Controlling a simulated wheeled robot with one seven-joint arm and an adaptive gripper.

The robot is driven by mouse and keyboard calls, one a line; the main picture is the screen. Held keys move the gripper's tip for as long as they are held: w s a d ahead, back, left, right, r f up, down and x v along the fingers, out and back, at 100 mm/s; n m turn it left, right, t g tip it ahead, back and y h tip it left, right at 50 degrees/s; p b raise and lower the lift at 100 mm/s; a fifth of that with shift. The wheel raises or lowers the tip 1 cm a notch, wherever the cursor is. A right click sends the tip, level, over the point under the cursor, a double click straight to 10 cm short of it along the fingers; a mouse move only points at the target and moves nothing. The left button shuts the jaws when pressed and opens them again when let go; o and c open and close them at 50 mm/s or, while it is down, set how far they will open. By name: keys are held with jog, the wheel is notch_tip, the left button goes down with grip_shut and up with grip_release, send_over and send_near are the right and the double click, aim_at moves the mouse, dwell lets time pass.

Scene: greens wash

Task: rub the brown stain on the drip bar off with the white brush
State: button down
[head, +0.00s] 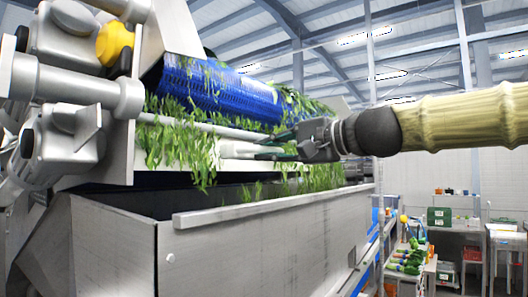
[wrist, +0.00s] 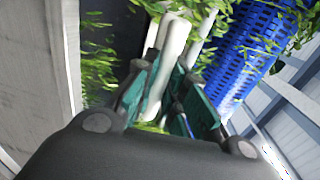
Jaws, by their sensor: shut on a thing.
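My gripper (head: 276,146) reaches in from the right, in front of the washer's outlet. Its teal-padded fingers, also in the wrist view (wrist: 164,92), are closed around the white brush (wrist: 168,66). In the head view the brush (head: 238,148) points left from the fingers, among hanging leaves. The pale drip bar (head: 205,127) runs across the machine just above the brush, below the blue drum. In the wrist view a pale rod, apparently the drip bar (wrist: 203,34), lies close beside the brush. I cannot tell whether they touch. No brown stain can be made out; leaves and fingers cover parts of the bar.
The blue perforated drum (head: 215,92) is above the bar, with green leaves (head: 180,145) hanging around it. A steel trough (head: 265,245) stands below. Grey machine housings (head: 70,115) and a yellow knob (head: 114,43) are at left. Benches stand at the far right.

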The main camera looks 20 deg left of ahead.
jog(key=shift+a, duration=0.1)
jog(key=v, duration=0.3)
jog(key=shift+f, duration=0.15)
dwell(0.4)
jog(key=shift+f, duration=0.1)
dwell(0.4)
